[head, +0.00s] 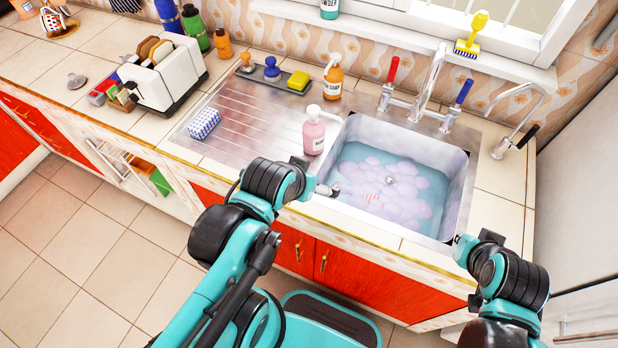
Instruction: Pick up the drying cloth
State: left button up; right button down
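A small blue-and-white patterned folded cloth (203,123) lies on the left part of the metal drainboard; it looks like the drying cloth. My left gripper (329,190) is at the front left edge of the sink, to the right of the cloth and well apart from it. It is small in view and its fingers are not clear. My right arm is at the lower right; its gripper end (459,241) is by the sink's front right corner, mostly hidden by the arm. Nothing shows held in either gripper.
The sink (458,205) holds soapy water. A white toaster (165,78) is left of the drainboard, whose middle is clear.

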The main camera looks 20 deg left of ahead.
aim_at(206, 121)
jog(key=u, duration=0.4)
jog(key=k+j+u, duration=0.1)
jog(key=u, duration=0.25)
jog(key=j+u, duration=0.2)
jog(key=u, duration=0.2)
jog(key=j+u, duration=0.1)
jog(key=u, duration=0.25)
jog(key=j+z, duration=0.1)
jog(key=z, duration=0.75)
jog(key=i+j+z, duration=0.1)
jog(key=j+z, duration=1.05)
jog(key=j, duration=1.05)
